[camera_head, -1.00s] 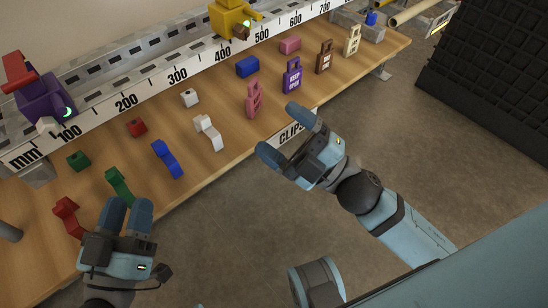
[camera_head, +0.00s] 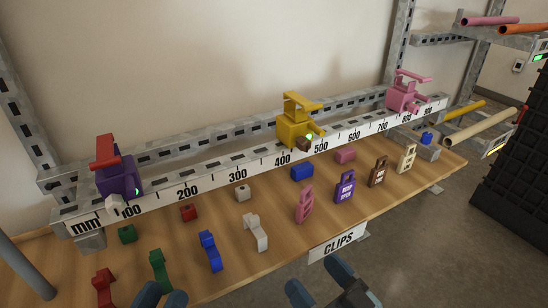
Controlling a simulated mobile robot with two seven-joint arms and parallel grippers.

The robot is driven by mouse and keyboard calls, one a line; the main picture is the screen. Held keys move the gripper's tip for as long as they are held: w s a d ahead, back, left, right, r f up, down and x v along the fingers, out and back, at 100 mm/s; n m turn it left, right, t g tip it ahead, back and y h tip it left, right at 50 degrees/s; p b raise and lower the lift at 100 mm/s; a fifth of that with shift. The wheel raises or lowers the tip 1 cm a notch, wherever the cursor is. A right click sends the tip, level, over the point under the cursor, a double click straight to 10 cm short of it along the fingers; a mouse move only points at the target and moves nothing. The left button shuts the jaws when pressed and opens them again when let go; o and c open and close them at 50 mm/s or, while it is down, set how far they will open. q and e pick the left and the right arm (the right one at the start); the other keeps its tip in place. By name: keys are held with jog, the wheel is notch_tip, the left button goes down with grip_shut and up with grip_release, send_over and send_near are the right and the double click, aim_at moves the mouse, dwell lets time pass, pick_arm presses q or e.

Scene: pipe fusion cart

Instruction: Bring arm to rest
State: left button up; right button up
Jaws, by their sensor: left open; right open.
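My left gripper (camera_head: 160,296) shows only its blue-grey fingertips at the bottom edge, in front of the wooden shelf; it is open and empty. My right gripper (camera_head: 316,284) is at the bottom edge right of it, below the CLIPS label (camera_head: 338,244); its fingers are apart with nothing between them. Both hands are mostly cut off by the frame. Clips lie along the shelf (camera_head: 205,272): red (camera_head: 105,288), green (camera_head: 159,271), blue (camera_head: 210,251) and white (camera_head: 255,232).
A ruler rail (camera_head: 262,162) runs behind the shelf, carrying purple (camera_head: 120,181), yellow (camera_head: 297,125) and pink (camera_head: 404,93) clamps. Small blocks lie before it. A grey post (camera_head: 25,268) stands at left, a black rack (camera_head: 515,170) at right. Open floor (camera_head: 440,250) lies at lower right.

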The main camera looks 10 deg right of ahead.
jog(key=s+d+r+g+h+p, duration=0.4)
jog(key=d+r+g+h+p, duration=0.1)
jog(key=p, duration=3.2)
jog(key=d+g+h, duration=0.1)
jog(key=d+g, duration=0.1)
jog(key=shift+d, duration=0.4)
pick_arm(q)
jog(key=s+a+r+g+y, duration=0.4)
jog(key=a+r+g+y, duration=0.1)
jog(key=a+g+y, duration=0.1)
jog(key=shift+a+g, duration=0.5)
jog(key=shift+a, duration=0.4)
pick_arm(e)
jog(key=shift+r, duration=0.1)
jog(key=shift+c, duration=0.4)
